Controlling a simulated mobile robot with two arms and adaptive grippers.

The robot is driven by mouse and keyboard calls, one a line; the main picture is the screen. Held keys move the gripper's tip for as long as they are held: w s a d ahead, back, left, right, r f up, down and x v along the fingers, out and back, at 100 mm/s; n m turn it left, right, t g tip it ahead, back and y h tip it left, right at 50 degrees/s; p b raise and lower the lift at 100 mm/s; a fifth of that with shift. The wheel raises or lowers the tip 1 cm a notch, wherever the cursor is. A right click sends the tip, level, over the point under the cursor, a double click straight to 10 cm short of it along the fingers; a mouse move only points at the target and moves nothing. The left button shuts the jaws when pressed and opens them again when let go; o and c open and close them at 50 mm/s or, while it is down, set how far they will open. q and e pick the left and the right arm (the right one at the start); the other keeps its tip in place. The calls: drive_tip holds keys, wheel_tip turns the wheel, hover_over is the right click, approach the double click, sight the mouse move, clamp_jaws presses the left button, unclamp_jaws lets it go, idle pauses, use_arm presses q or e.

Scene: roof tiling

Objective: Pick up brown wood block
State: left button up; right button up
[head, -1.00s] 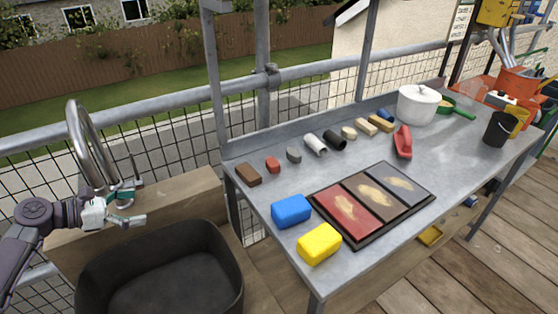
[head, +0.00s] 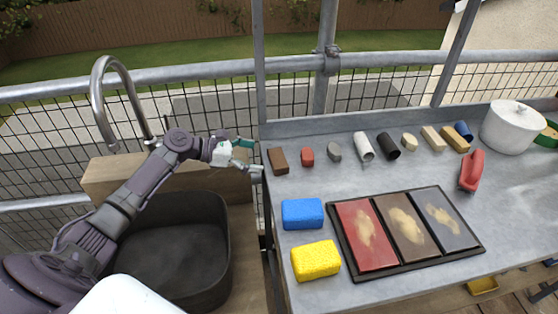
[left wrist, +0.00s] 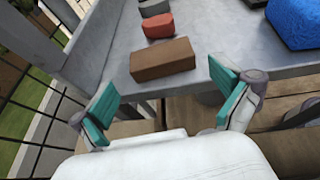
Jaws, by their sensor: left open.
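The brown wood block (head: 278,161) lies at the left end of the metal table, near its back left corner. It also shows in the left wrist view (left wrist: 162,60), just beyond the fingertips and roughly between them. My left gripper (head: 256,156) is just left of the block at the table's edge. In the left wrist view its teal-padded fingers (left wrist: 162,96) are spread apart with nothing between them. The block is apart from both fingers. My right gripper is not in view.
A red block (head: 307,157) and a grey block (head: 334,151) sit right of the brown one. A blue sponge (head: 302,213) and a yellow sponge (head: 316,260) lie nearer the front. A tray with three colored panels (head: 474,254) is beside them. A dark basin (head: 222,262) stands left of the table.

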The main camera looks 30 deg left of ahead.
sight(271, 159)
use_arm(q)
drive_tip(key=x, duration=0.7)
drive_tip(key=shift+f, duration=0.15)
drive_tip(key=shift+s, duration=0.1)
drive_tip(key=c, duration=0.8)
